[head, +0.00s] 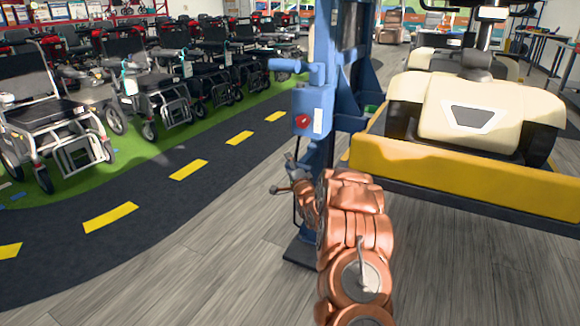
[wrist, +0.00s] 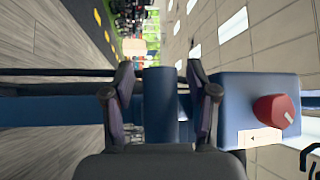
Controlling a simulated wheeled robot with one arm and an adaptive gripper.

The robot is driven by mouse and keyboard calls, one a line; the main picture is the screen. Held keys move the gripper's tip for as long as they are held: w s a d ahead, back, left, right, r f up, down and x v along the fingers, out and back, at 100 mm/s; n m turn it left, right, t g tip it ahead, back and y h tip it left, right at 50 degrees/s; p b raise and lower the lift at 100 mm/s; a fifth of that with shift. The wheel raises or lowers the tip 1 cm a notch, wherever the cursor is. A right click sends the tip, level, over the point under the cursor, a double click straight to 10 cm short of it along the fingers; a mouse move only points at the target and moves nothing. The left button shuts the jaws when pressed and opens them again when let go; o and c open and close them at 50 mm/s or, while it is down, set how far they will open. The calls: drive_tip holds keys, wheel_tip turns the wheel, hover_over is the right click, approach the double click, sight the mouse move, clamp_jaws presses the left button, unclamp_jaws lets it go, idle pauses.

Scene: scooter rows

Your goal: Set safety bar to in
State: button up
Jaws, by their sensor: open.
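A blue lift post (head: 322,165) stands in the middle of the head view, with a blue box and a thick blue bar (head: 295,66) pointing left at its top. In the wrist view, turned on its side, a short blue cylindrical part (wrist: 160,105) lies between my two fingers; I cannot tell for sure whether it is the safety bar. My gripper (wrist: 162,92) is open, a finger on each side of it, with no clear contact. In the head view my gripper (head: 291,172) is small, beside the post below the box and partly hidden by my arm.
The box (head: 313,98) carries a red knob (head: 303,120) and a white label. A cream scooter (head: 480,105) sits on a yellow-edged platform (head: 450,175) at right. Wheelchairs (head: 50,115) line the left. The grey floor (head: 190,265) in front is clear.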

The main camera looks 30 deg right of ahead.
clamp_jaws()
idle(0.4)
